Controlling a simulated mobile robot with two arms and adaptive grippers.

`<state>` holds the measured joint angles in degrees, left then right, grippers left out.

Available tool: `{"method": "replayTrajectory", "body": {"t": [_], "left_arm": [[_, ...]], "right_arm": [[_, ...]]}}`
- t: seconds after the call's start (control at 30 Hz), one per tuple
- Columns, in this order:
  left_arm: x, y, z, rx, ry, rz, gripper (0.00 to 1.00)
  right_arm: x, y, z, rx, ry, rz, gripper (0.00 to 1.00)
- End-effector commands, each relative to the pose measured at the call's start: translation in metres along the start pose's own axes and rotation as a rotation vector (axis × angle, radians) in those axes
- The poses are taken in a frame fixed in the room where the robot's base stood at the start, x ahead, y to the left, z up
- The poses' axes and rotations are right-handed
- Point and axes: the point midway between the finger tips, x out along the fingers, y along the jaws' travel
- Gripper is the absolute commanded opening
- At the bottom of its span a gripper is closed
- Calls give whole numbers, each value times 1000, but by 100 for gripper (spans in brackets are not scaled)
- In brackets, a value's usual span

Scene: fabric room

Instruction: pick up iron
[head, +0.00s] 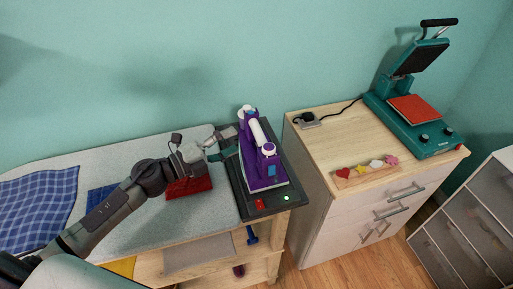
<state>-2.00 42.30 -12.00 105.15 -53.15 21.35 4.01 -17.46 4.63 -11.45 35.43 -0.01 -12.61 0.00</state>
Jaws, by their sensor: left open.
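The iron (263,172) is purple with a white handle bar and rests on a dark base plate (248,204) at the right end of the ironing surface. My left gripper (226,143) is open at the left side of the iron, near its upper half. I cannot tell whether the fingers touch the iron. My left arm comes in from the lower left over the surface. My right gripper is not in view.
Blue checked cloth (38,209) lies at the left. A wooden cabinet (319,150) with a teal heat press (424,138) stands to the right across a gap. Shelves are below the ironing surface.

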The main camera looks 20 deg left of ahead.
Motion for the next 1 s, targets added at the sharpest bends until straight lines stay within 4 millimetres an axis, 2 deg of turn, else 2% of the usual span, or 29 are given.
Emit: {"method": "replayTrajectory", "body": {"t": [0.07,0.17,0.37,0.53,0.63,0.73,0.97,1.0], "left_arm": [[16,-4,0,0,0,-3,57],[28,-3,0,1,-1,-2,57],[41,-3,-1,-1,-1,-1,57],[67,-8,-3,-3,-1,-3,57],[80,-5,-3,-2,-1,-1,57],[86,-4,-3,-1,-1,-1,57],[86,-3,-3,0,-1,0,57],[86,-3,-3,0,-1,0,51]], "right_arm": [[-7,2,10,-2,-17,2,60],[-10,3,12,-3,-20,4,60],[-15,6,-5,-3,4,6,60],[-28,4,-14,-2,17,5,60],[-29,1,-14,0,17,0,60],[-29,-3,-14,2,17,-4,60],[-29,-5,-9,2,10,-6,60],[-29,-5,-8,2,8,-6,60]]}}
